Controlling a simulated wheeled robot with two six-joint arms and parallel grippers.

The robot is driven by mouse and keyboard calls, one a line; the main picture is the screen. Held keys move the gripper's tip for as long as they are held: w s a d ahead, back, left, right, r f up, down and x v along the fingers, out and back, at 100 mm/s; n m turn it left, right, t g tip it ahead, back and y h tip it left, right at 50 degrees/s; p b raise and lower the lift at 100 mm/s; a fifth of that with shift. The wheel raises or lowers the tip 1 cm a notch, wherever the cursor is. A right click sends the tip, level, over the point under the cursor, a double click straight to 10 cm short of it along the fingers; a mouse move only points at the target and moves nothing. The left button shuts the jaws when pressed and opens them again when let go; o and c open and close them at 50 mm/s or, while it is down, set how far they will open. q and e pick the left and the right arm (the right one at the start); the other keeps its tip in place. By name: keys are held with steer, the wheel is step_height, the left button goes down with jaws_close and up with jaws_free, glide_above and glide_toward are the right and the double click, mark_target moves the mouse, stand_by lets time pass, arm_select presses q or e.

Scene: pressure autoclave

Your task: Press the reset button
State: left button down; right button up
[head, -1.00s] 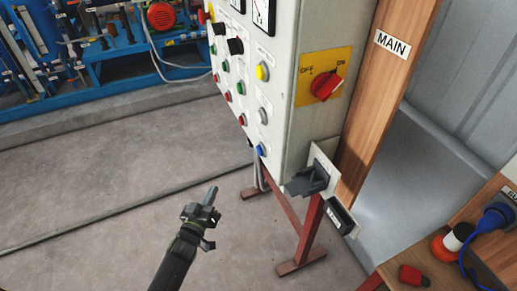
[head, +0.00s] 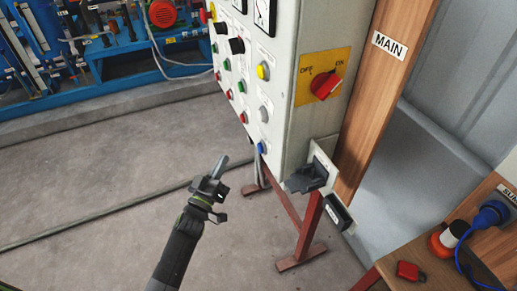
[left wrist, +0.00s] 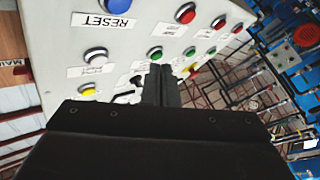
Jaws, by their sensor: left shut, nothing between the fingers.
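The reset button is the blue button (left wrist: 117,5) at the top of the left wrist view, above a label reading RESET. In the head view the blue button (head: 262,147) is the lowest on the grey control panel's (head: 284,110) button face. My left gripper (head: 221,166) is shut and empty, in front of the panel, to the left of and slightly below the blue button in the picture. Its closed fingers (left wrist: 160,82) show in the left wrist view, pointing at the panel and apart from the blue button as far as I can tell. My right gripper is not in view.
Red, green, white and yellow buttons (head: 263,71) sit near the blue one. A red rotary switch (head: 326,85) and a dark socket (head: 308,177) are on the panel's side. A wooden bench (head: 392,262) is at right; floor (head: 90,200) is clear at left.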

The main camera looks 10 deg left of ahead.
mark_target(260, 148)
arm_select(q)
steer(key=w+d+b, duration=0.2)
steer(key=w+d, duration=0.2)
steer(key=d, duration=0.2)
steer(key=shift+w+d, duration=0.2)
steer(key=shift+d, duration=0.05)
steer(key=shift+w+d, duration=0.1)
steer(key=shift+d, duration=0.05)
stand_by(1.8)
steer(key=shift+w+d, duration=0.15)
steer(key=shift+d, duration=0.05)
steer(key=shift+w+d, duration=0.25)
steer(key=shift+d, duration=0.1)
stand_by(0.9)
stand_by(0.3)
steer(key=shift+s+a+p, duration=0.5)
steer(key=shift+a+p, duration=0.1)
steer(key=shift+a, duration=0.1)
